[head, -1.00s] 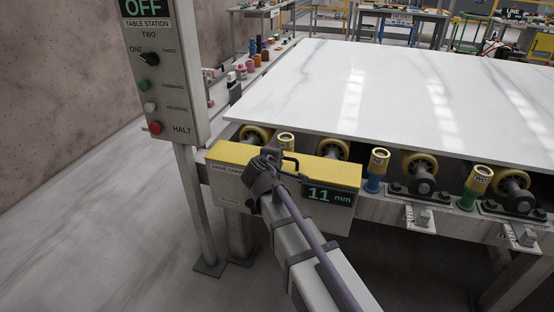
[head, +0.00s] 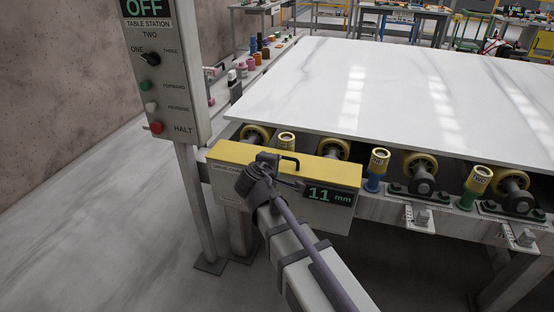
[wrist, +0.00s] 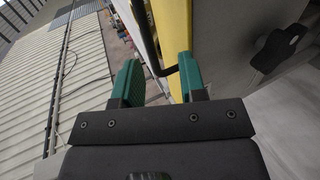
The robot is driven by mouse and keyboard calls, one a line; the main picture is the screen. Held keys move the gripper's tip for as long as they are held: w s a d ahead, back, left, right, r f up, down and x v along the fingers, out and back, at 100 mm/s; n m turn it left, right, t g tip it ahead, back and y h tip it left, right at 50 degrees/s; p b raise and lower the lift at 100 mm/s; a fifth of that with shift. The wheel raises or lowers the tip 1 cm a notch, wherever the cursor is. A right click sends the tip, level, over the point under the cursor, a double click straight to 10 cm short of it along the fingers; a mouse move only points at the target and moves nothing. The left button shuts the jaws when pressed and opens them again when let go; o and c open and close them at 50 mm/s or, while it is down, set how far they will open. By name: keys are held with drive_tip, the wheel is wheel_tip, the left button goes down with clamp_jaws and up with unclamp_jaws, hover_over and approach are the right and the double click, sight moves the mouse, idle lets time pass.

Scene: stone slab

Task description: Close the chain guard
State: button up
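The chain guard (head: 225,152) is a long box with a yellow top and pale grey front, fixed along the near edge of the roller table. Its top looks level; I cannot tell whether it is fully down. A black bar handle (head: 287,157) stands on its top. My gripper (head: 258,178) is at the guard's front, just left of and below the handle; its fingers are hard to make out there. In the wrist view my gripper (wrist: 157,62) has its two green fingers apart. The black handle (wrist: 165,72) shows between and beyond them, close to the right finger; contact is unclear.
A control post (head: 160,75) reading OFF stands left of the guard. A display (head: 330,196) on the guard's front reads 11 mm. A white slab (head: 390,90) lies over the rollers. Blue (head: 376,170) and green (head: 474,187) yellow-topped posts stand to the right.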

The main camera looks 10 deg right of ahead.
drive_tip(key=p+v, duration=0.1)
drive_tip(key=v, duration=0.5)
drive_tip(key=shift+s+p, duration=0.2)
drive_tip(key=shift+p, duration=0.2)
drive_tip(key=shift+a+r, duration=0.15)
drive_tip(key=s+d+f+m+g+y, duration=0.3)
drive_tip(key=s+d+f+m+g, duration=0.25)
drive_tip(key=s, duration=0.25)
drive_tip(key=s+d+f+m+g+y, duration=0.3)
drive_tip(key=s+d+f+m+g, duration=0.15)
drive_tip(key=s+m+g, duration=0.25)
wheel_tip(320, 180, up, 16)
drive_tip(key=p, duration=1.6)
drive_tip(key=shift+d, duration=0.45)
drive_tip(key=shift+m, duration=0.25)
